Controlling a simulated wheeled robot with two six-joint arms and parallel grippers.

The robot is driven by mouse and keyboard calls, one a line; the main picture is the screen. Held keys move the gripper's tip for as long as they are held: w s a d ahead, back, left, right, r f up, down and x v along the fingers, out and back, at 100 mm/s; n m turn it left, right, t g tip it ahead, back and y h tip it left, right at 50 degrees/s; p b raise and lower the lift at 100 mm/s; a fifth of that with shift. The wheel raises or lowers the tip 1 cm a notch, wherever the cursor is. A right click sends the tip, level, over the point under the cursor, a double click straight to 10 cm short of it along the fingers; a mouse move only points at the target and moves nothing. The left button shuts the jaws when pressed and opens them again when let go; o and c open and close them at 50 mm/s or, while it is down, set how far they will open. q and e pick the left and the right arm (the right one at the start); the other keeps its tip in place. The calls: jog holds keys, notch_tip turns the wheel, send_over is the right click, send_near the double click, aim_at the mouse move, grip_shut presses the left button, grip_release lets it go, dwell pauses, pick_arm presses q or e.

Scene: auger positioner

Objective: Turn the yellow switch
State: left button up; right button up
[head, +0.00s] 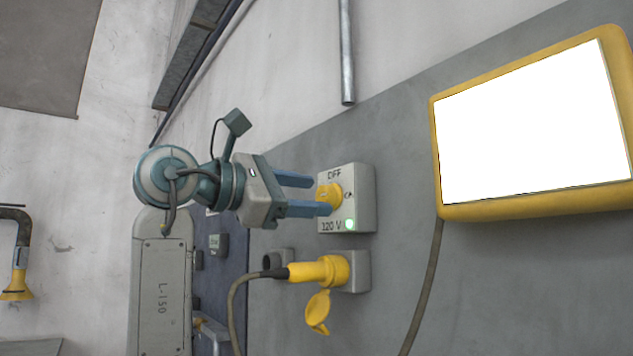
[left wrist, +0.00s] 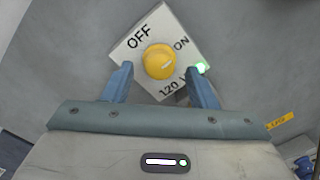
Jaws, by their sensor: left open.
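The yellow switch (head: 329,196) is a round knob on a grey box marked OFF, ON and 120 V, fixed to the grey wall panel. A green light (head: 350,224) glows on the box. My left gripper (head: 322,195) is open, its two blue fingers pointing at the box, one above and one below the knob in the head view. In the left wrist view the yellow switch (left wrist: 159,62) sits just beyond and between the open fingertips (left wrist: 160,72). I cannot tell whether a finger touches it. My right gripper is not in view.
A yellow plug (head: 318,271) with a grey cable sits in a socket box just below the switch box, its yellow cap hanging down. A yellow-framed screen (head: 535,130) is at the right. A metal pipe (head: 346,55) runs above. Bare panel lies between box and screen.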

pick_arm(q)
jog(key=shift+w+d+r, duration=0.1)
jog(key=shift+w+d, duration=0.3)
jog(key=shift+d, duration=0.2)
jog(key=shift+w+d, duration=0.1)
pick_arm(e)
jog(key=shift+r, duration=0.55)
pick_arm(q)
jog(key=c, duration=1)
jog(key=shift+o, duration=0.2)
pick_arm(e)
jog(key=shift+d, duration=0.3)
